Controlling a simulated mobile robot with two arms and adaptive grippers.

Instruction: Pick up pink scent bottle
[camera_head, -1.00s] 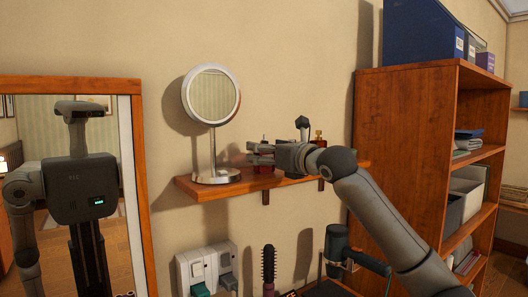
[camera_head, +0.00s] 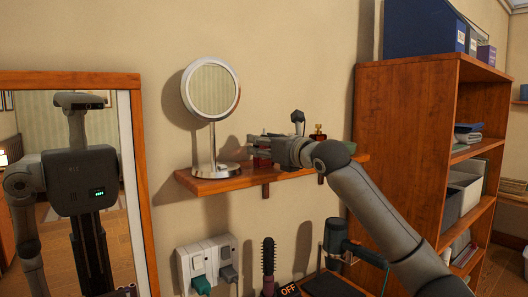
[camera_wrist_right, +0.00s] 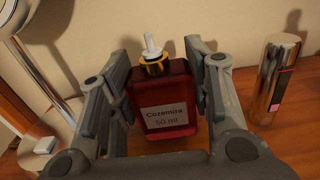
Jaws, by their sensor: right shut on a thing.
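The scent bottle (camera_wrist_right: 170,85), deep red-pink with a gold collar, a white nozzle and a label reading "Cozemira 50 ml", is between the fingers of my right gripper (camera_wrist_right: 168,92) in the right wrist view. The fingers are shut on its sides. In the head view my right gripper (camera_head: 262,152) is just above the wooden wall shelf (camera_head: 218,184), right of the round mirror, and mostly covers the bottle. My left gripper is not in view.
A round mirror (camera_head: 211,92) stands on the shelf's left part. A shiny cylindrical bottle (camera_wrist_right: 272,85) stands right of the gripper. A gold-topped bottle (camera_head: 318,132) is behind my arm. A tall wooden bookcase (camera_head: 405,105) is right; a hairbrush (camera_head: 268,255) and dryer (camera_head: 338,240) are below.

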